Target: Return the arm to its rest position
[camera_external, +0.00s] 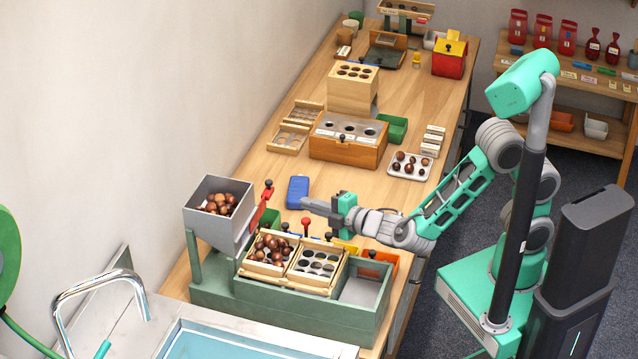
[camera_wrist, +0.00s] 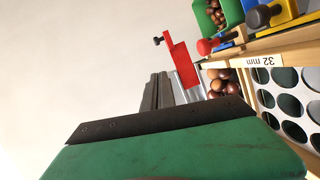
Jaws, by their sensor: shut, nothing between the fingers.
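My gripper (camera_external: 309,207) is shut and empty, reaching left over the bench just behind the green sorting station. In the wrist view its closed fingers (camera_wrist: 158,92) point toward the pale wall, with the green gripper body (camera_wrist: 180,155) filling the bottom. My arm (camera_external: 455,200) stretches out low from the base at the right, not folded. The fingertips are near the red lever (camera_external: 262,205) of the grey hopper (camera_external: 212,227), which holds chestnuts. The red lever also shows in the wrist view (camera_wrist: 183,65), beyond the fingers. I cannot tell how far apart they are.
The green station (camera_external: 290,308) carries a tray of chestnuts (camera_external: 268,253) and a holed sizing tray (camera_external: 316,264), below my gripper. A red knob (camera_external: 306,222) stands close by. A blue device (camera_external: 297,192) lies behind the fingers. A sink (camera_external: 240,343) is in front.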

